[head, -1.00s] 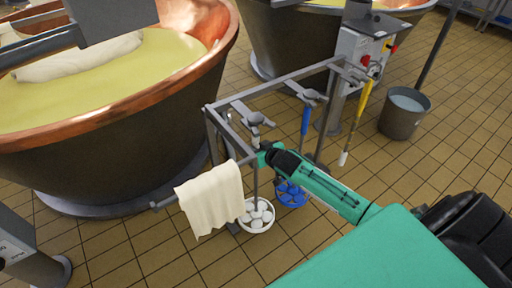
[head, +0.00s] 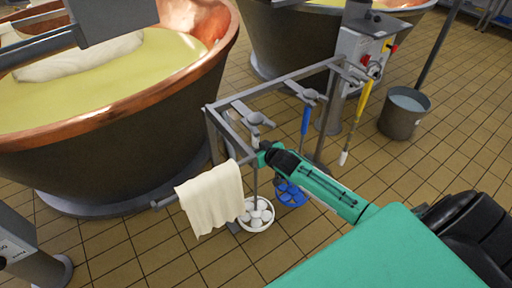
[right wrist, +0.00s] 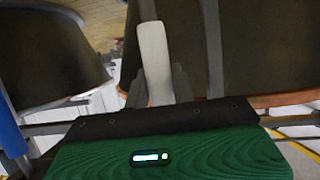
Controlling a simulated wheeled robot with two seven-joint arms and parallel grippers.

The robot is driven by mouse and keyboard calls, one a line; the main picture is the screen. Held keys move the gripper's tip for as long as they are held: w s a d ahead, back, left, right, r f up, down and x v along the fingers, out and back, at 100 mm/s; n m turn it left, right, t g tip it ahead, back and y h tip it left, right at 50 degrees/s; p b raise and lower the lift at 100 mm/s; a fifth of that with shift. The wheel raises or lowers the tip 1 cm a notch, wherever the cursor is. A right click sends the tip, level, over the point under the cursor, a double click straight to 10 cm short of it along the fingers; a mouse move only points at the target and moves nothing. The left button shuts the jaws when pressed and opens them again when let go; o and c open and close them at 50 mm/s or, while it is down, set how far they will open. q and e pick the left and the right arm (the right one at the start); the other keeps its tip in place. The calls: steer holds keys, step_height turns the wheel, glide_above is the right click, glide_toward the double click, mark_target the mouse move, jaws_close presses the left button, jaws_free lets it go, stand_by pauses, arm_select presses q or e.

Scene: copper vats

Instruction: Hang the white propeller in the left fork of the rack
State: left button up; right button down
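The white propeller has a round disc with openings (head: 268,217) low down, just above the floor as far as I can tell. Its shaft rises to the left fork (head: 241,109) of the rack, with its upper end at that fork. Whether it rests in the fork is hard to tell. My right gripper (head: 262,155) is at the shaft just below the fork. In the right wrist view the pale handle (right wrist: 154,55) stands upright between the fingers, which look closed on it. My left gripper is not in view.
A blue-handled tool (head: 305,120) with a blue disc hangs in the neighbouring fork. A cream cloth (head: 211,198) drapes over the rack's front bar. A yellow-handled brush (head: 363,100) hangs at the right end. Copper vats (head: 110,150) stand behind; a bucket (head: 402,118) stands at right.

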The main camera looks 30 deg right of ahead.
steer(key=c, duration=1.1)
jaws_free()
steer(key=shift+w, duration=0.1)
steer(key=shift+f, duration=0.1)
steer(key=a+p+v, duration=0.1)
steer(key=v, duration=1.3)
steer(key=shift+d, duration=0.35)
